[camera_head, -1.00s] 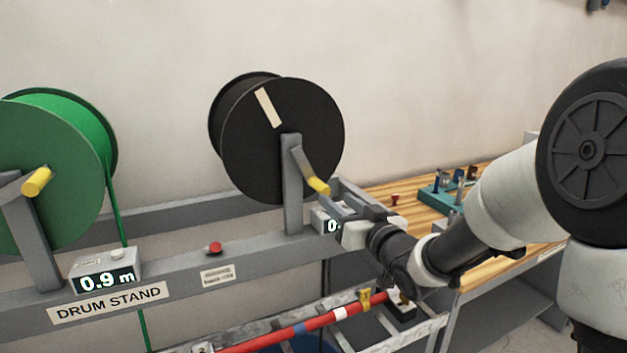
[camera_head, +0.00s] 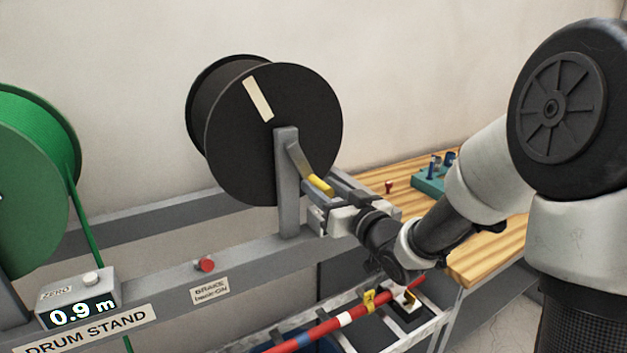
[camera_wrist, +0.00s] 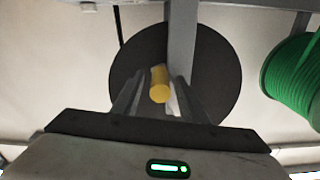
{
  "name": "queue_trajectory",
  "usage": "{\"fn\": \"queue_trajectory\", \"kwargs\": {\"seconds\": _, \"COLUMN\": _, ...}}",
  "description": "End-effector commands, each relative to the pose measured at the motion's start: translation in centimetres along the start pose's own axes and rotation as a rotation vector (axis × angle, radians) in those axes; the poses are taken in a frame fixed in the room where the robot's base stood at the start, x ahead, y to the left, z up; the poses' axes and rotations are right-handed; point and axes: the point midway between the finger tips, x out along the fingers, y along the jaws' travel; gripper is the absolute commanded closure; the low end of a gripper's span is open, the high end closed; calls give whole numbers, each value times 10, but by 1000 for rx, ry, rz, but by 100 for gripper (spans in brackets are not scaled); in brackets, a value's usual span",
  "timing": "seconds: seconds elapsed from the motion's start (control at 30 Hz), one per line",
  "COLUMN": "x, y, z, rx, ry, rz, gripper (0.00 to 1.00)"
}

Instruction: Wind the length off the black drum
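The black drum (camera_head: 305,105) hangs on its grey stand, a pale strip on its face. Its crank slants down to the right and ends in a yellow handle (camera_head: 320,185). My gripper (camera_head: 333,196) is at this handle. In the wrist view the yellow handle (camera_wrist: 159,84) lies between the two fingers of my gripper (camera_wrist: 160,90), with a narrow gap showing on each side. The fingers look open around it. The black drum (camera_wrist: 222,75) fills the background there. My gripper hides the black drum's length display in the head view.
The green drum (camera_head: 30,190) stands left, with a box reading 0.9 m (camera_head: 80,310) below it. A red button (camera_head: 206,264) sits on the rail by a brake label (camera_head: 210,290). A wooden bench (camera_head: 480,255) stands right.

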Motion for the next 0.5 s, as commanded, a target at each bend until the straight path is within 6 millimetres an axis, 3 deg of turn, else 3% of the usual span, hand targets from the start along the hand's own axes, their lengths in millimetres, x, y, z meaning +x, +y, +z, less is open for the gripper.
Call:
{"fn": "queue_trajectory", "kwargs": {"seconds": 0.47, "x": -2, "y": 1, "z": 0, "rx": 0, "ry": 0, "rz": 0, "gripper": 61}}
{"fn": "queue_trajectory", "kwargs": {"seconds": 0.5, "x": -2, "y": 1, "z": 0, "rx": 0, "ry": 0, "rz": 0, "gripper": 64}}
